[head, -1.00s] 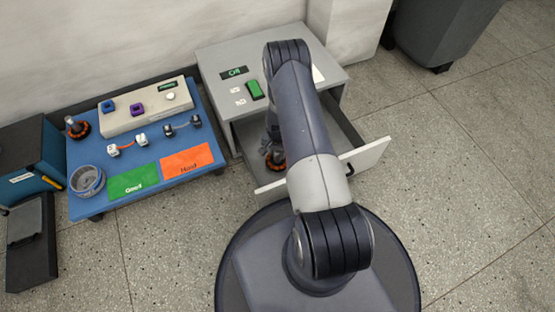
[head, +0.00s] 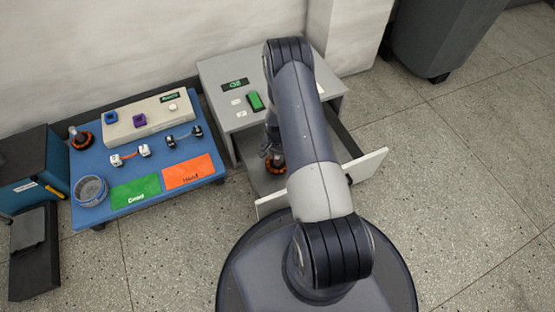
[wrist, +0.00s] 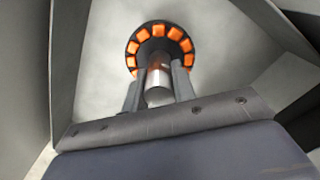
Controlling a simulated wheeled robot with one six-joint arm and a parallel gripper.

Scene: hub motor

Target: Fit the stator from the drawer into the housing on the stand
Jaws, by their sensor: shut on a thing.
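The stator shows as a ring of orange coils with dark teeth and a metal shaft, in the wrist view (wrist: 160,42) and beside my arm in the head view (head: 275,164). My gripper (wrist: 159,88) is shut on the stator's shaft, one finger on each side, with the ring beyond the fingertips. The stator is over or in the open drawer (head: 270,206); I cannot tell whether it touches the floor of it. A grey, round, open-topped cup, which looks like the housing (head: 90,190), is at the front left of the blue bench.
The blue bench (head: 100,160) also carries a second orange-ringed part (head: 82,138), a beige box (head: 140,121), small connectors, and green (head: 135,193) and orange (head: 188,171) mats. The grey cabinet (head: 225,85) stands over the drawer. Drawer walls are close around my gripper.

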